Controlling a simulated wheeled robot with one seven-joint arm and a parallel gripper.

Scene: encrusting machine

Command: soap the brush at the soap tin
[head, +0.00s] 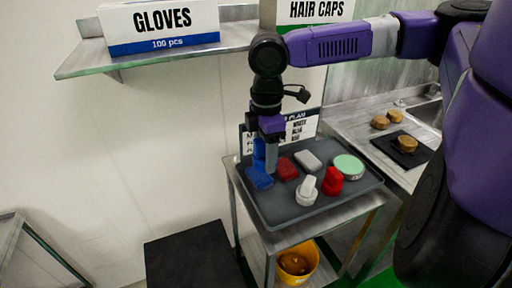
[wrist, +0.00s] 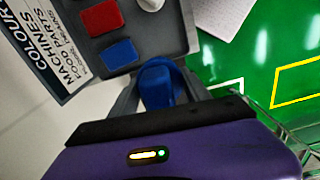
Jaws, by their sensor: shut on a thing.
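My gripper (head: 267,158) points down over the left part of the grey tray (head: 285,214). It is shut on a blue brush (head: 258,149), which also shows between the fingers in the wrist view (wrist: 157,83). The brush's underside is hidden, and I cannot tell whether it touches anything below. The soap tin (head: 349,165), round with a pale green top, sits at the tray's right side, apart from my gripper. A blue pad (head: 259,179) lies beside the held brush and shows in the wrist view (wrist: 118,56).
A red pad (head: 287,168), a pale pad (head: 308,160), a white brush (head: 306,191) and a red brush (head: 332,181) lie between my gripper and the tin. A sign stands behind the tray. A yellow bucket (head: 297,263) is below; a shelf with a gloves box (head: 160,27) hangs upper left.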

